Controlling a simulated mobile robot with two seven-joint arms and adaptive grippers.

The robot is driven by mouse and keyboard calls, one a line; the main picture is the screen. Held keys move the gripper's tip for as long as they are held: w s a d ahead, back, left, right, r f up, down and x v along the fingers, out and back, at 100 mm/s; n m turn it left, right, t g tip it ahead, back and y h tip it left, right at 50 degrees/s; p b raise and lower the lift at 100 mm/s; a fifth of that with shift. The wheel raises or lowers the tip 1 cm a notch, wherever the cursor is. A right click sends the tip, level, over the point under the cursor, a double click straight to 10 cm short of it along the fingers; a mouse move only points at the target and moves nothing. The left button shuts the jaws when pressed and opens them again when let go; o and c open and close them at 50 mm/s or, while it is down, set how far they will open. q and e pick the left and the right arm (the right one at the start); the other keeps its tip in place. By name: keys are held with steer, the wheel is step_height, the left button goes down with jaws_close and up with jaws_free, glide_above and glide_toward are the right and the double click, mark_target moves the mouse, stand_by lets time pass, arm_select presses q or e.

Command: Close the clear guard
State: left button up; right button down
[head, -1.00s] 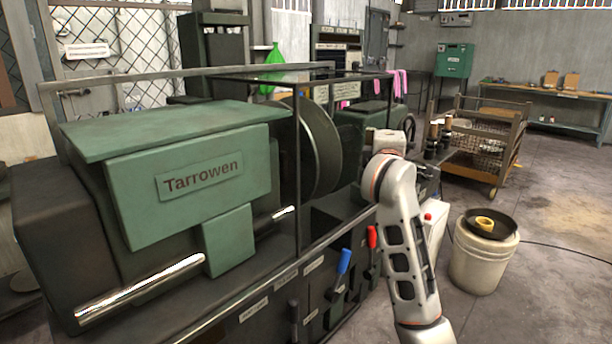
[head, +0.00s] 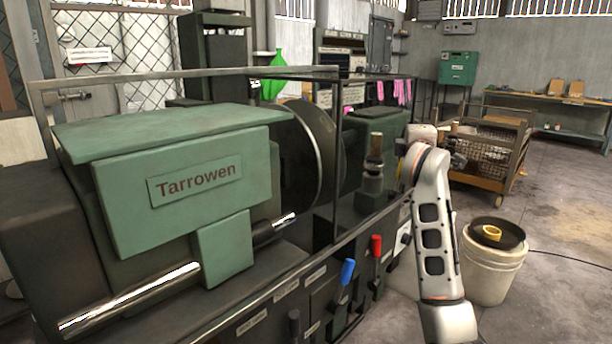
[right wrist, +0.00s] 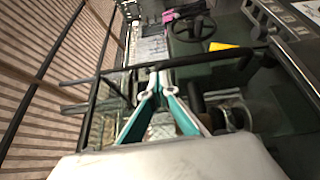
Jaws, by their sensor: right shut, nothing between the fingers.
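The clear guard (head: 337,150) is a dark-framed box with see-through panels on the green Tarrowen lathe. In the head view its front-left post stands in front of the large round disc (head: 322,150), and its frame runs right toward my right arm. In the right wrist view a dark frame bar (right wrist: 205,60) crosses above the fingers. My right gripper (right wrist: 157,78) is shut and empty, its teal-sided fingers meeting at this bar; I cannot tell whether they touch it. In the head view my right wrist hides the gripper. My left gripper is not in view.
A blue-handled lever (head: 347,272) and a red-handled lever (head: 376,247) stick up from the lathe's front. A white bucket (head: 490,272) with a dark pan on top stands to the right of my arm. A wire-basket cart (head: 490,150) is behind. The floor at right is open.

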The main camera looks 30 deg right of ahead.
steer(key=shift+s+d+r, duration=0.1)
steer(key=shift+r, duration=0.05)
